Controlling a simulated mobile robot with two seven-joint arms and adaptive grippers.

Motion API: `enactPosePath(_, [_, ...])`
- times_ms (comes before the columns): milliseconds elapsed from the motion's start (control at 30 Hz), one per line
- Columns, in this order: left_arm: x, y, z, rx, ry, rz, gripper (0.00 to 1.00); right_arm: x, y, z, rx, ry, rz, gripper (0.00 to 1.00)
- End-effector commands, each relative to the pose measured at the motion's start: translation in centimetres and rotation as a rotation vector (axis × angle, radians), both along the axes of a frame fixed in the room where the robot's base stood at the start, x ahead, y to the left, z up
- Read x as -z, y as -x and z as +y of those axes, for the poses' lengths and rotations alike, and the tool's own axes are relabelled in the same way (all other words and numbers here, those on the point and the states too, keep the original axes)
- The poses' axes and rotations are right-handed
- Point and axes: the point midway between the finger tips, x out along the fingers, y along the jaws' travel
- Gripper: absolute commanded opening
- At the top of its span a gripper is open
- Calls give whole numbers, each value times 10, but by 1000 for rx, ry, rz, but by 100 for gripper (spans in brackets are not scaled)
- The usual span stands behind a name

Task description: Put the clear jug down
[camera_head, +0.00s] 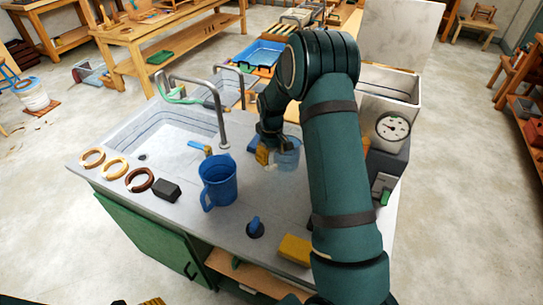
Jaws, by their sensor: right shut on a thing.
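The clear jug (288,154) is a see-through, bluish vessel over the right part of the grey counter, partly hidden by my right arm. My right gripper (266,152) is at the jug's left side, shut on it. The jug looks upright and low over the counter; I cannot tell whether its base touches.
A blue pitcher (218,182) stands left of the clear jug. A dark knob with a blue top (255,227) and a yellow sponge (296,249) are near the front edge. Several rings, a dark block (166,189), a sink (150,135) and tap (222,125) lie left.

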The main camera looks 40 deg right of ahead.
Motion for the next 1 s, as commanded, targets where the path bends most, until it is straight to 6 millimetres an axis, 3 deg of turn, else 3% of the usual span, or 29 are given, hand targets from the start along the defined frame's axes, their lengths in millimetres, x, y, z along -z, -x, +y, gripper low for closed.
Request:
enactPosePath(367, [2, 0, 0, 0, 0, 0, 53, 7, -1, -1, -1, 2, -4, 14])
enactPosePath(400, [1, 0, 0, 0, 0, 0, 53, 8, 0, 0, 0, 1, -1, 71])
enactPosePath(467, [1, 0, 0, 0, 0, 0, 53, 7, 0, 0, 0, 1, -1, 91])
enactPosePath(833, [0, 0, 0, 0, 0, 0, 53, 5, 0, 0, -1, 1, -2, 91])
enactPosePath(1000, [-2, 0, 0, 0, 0, 0, 53, -16, -1, 0, -2, 2, -5, 91])
